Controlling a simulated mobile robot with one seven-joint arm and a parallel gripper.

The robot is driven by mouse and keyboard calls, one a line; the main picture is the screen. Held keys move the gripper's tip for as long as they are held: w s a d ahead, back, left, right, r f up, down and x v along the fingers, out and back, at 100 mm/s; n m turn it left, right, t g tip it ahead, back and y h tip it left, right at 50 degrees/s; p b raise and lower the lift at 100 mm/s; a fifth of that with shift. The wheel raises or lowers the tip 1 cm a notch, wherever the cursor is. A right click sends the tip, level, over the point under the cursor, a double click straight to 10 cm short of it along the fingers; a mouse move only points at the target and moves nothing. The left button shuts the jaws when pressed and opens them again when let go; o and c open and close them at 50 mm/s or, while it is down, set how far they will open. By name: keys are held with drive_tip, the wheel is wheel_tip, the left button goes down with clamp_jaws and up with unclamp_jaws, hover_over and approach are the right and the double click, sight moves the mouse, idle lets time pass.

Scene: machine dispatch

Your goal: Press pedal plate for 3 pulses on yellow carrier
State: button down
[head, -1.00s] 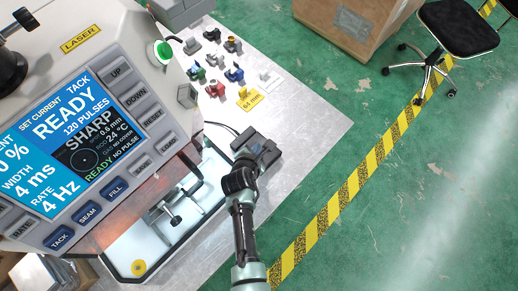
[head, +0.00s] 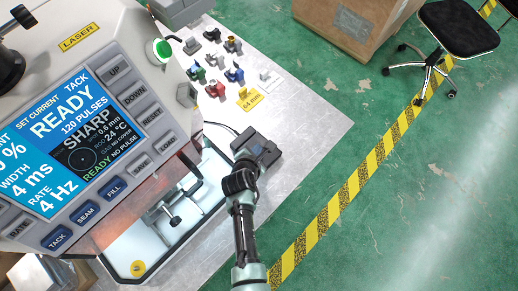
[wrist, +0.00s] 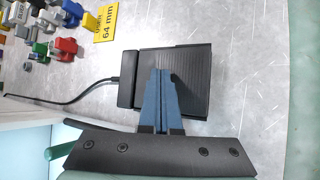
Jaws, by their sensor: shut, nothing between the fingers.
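The black pedal (wrist: 190,75), with a ribbed plate and a cable on its left, lies on the grey metal table in the wrist view. In the head view the pedal (head: 268,156) is partly behind my gripper. My gripper (wrist: 161,70) is shut and empty, its blue fingers over the plate. I cannot tell whether the tips touch it. The machine's screen (head: 75,125) reads TACK, READY, 120 PULSES, and READY NO PULSE lower down. A round yellow piece (head: 138,268) sits in the lit chamber; I cannot tell whether it is the yellow carrier.
Several small coloured clamps stand on the table, including a red one (head: 215,88) and a green one (head: 194,72). A yellow 64 mm sign (head: 249,98) is near them. A cardboard box (head: 355,22) and a chair (head: 455,28) are on the green floor beyond.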

drive_tip(key=shift+s+f, duration=0.1)
drive_tip(key=shift+f, duration=0.3)
drive_tip(key=shift+r, duration=0.1)
idle(0.3)
drive_tip(key=shift+a+r+p, duration=0.1)
drive_tip(key=shift+r+p, duration=0.8)
drive_tip(key=shift+r, duration=0.05)
drive_tip(key=r+p, duration=0.5)
drive_tip(key=shift+w+a+r, duration=0.15)
drive_tip(key=shift+w, duration=0.2)
idle(2.1)
